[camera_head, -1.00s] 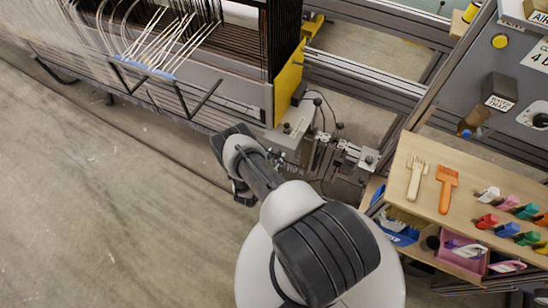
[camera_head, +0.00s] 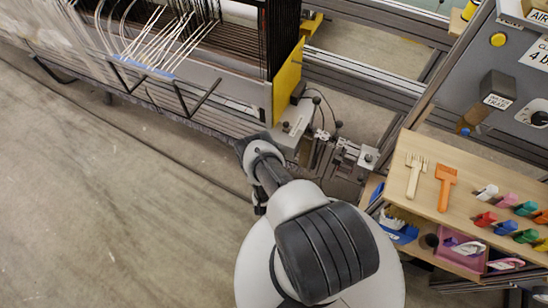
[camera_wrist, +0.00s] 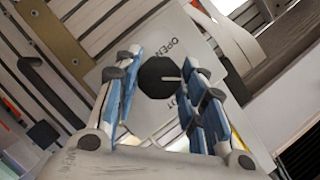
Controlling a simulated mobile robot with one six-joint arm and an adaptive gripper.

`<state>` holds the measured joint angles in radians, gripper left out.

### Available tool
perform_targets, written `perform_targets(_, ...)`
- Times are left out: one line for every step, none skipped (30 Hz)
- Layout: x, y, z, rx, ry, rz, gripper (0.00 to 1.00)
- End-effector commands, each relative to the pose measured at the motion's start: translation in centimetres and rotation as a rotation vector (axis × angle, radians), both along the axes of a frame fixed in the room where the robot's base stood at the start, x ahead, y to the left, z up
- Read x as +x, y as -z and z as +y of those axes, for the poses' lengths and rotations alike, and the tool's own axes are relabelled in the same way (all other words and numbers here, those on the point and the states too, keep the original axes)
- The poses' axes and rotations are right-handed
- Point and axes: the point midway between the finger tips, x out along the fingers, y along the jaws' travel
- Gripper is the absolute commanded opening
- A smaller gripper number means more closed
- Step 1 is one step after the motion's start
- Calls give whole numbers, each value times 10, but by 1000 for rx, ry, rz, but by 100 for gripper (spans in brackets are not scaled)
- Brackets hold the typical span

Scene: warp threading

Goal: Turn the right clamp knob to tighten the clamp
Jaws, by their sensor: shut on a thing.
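The right clamp knob (camera_wrist: 156,78) is round and black with a pale pointer mark, in the middle of the wrist view. It sits on a pale grey plate (camera_wrist: 190,30) printed with "OPEN" and other lettering, partly hidden by a finger. My gripper (camera_wrist: 164,74) has its two blue-padded fingers on either side of the knob, shut on it. In the head view my wrist is at the lower right end of the loom's front beam (camera_head: 215,112); my arm hides the knob and the fingers there.
A yellow end plate (camera_head: 288,80) and a small metal mechanism (camera_head: 340,155) stand just right of my wrist. A wooden tray top (camera_head: 425,215) with combs and coloured clips is farther right. The floor (camera_head: 110,200) at left is clear.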

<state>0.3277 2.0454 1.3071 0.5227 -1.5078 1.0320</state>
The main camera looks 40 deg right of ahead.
Motion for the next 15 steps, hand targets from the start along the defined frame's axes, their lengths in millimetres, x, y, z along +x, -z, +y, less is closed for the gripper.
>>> perform_targets(-1, 2, -1, 9, 2, -24, 14)
perform_targets(-1, 2, -1, 15, 2, -37, 14)
perform_targets(-1, 2, -1, 23, 2, -53, 14)
perform_targets(-1, 1, -1, 27, 1, -65, 14)
perform_targets(-1, 1, -1, 31, 2, -76, 14)
perform_targets(0, 1, -1, 35, 2, -87, 14)
perform_targets(0, 1, -1, 38, 3, -95, 14)
perform_targets(-1, 1, -1, 42, 3, -103, 14)
perform_targets(-1, 1, -1, 45, 4, -110, 14)
perform_targets(0, 1, -1, 47, 3, -115, 14)
perform_targets(-1, 1, -1, 48, 3, -119, 14)
perform_targets(0, 1, -1, 50, 3, -123, 14)
perform_targets(0, 1, -1, 51, 3, -126, 14)
perform_targets(0, 1, -1, 52, 2, -128, 14)
perform_targets(0, 0, -1, 53, 2, -130, 14)
